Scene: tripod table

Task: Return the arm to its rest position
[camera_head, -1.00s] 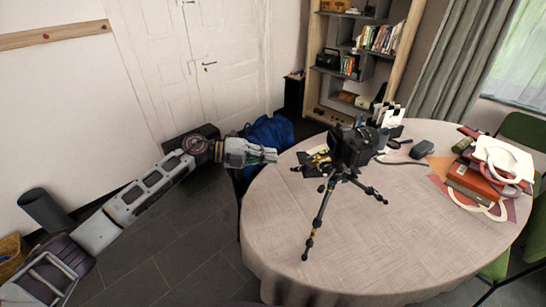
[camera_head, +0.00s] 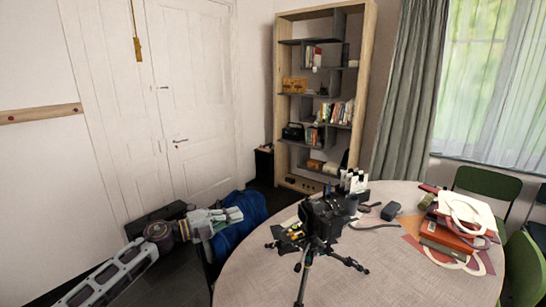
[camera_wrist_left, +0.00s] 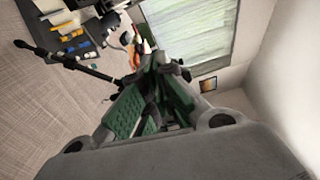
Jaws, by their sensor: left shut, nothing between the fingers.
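My left gripper (camera_head: 233,214) comes in from the lower left in the head view. It is shut and empty, left of the round table and apart from it. In the left wrist view its closed green-padded fingers (camera_wrist_left: 150,95) fill the middle. My left arm (camera_head: 110,280) stretches from the bottom left towards the blue bag. A black camera on a tripod (camera_head: 325,216) stands on the table (camera_head: 400,282); a dark tripod leg also shows in the left wrist view (camera_wrist_left: 65,60). My right gripper is not in view.
A blue bag (camera_head: 240,222) is behind my left gripper. Red books (camera_head: 443,238) and a white ring-shaped item lie at the table's right. A bookshelf (camera_head: 283,110) and white door (camera_head: 200,100) stand behind. Green chairs (camera_head: 522,270) are at the right. The table's front is clear.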

